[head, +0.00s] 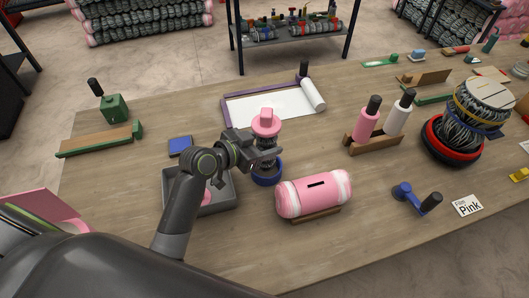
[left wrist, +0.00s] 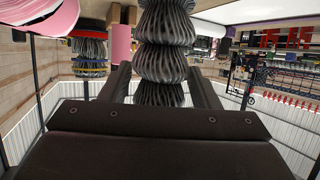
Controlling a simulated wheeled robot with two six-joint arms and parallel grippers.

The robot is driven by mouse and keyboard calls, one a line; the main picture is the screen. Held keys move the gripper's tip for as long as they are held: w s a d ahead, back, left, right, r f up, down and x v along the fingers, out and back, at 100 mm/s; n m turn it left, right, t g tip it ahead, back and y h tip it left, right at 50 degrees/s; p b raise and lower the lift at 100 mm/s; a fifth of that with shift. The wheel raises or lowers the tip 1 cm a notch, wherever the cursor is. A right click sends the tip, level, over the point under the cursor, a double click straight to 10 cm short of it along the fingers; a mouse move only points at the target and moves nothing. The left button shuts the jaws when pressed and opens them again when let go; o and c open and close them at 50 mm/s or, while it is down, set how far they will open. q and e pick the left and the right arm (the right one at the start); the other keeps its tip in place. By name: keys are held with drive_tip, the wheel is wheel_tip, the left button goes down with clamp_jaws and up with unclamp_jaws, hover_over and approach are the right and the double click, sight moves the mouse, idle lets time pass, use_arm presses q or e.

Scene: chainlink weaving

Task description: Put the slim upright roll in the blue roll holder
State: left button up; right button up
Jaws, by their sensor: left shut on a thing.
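The slim upright roll (head: 264,143) of grey wire mesh has a pink cap on top and stands upright. My left gripper (head: 263,153) is shut around its middle. In the left wrist view, the dark ribbed roll (left wrist: 166,45) sits between the two fingers. The blue roll holder (head: 266,180) is a round blue ring on the table, directly below the roll in the head view. The roll's lower end shows at the ring's opening; I cannot tell whether it rests on the bottom. My right gripper is not in view.
A pink wrapped roll (head: 314,194) on a wooden stand lies close to the holder's right. A grey tray (head: 226,203) is at the left, partly behind my arm. A bottle rack (head: 374,145) and a large wire roll (head: 460,150) stand to the right.

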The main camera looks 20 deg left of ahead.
use_arm(q)
wheel_tip(320, 180, down, 4)
drive_tip(key=shift+r, duration=0.1)
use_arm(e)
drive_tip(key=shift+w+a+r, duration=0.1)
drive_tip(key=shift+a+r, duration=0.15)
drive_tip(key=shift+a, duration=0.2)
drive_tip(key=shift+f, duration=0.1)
use_arm(q)
drive_tip(key=o, duration=0.8)
drive_tip(key=shift+f, duration=0.3)
drive_tip(key=o, duration=0.4)
drive_tip(key=shift+o, duration=0.2)
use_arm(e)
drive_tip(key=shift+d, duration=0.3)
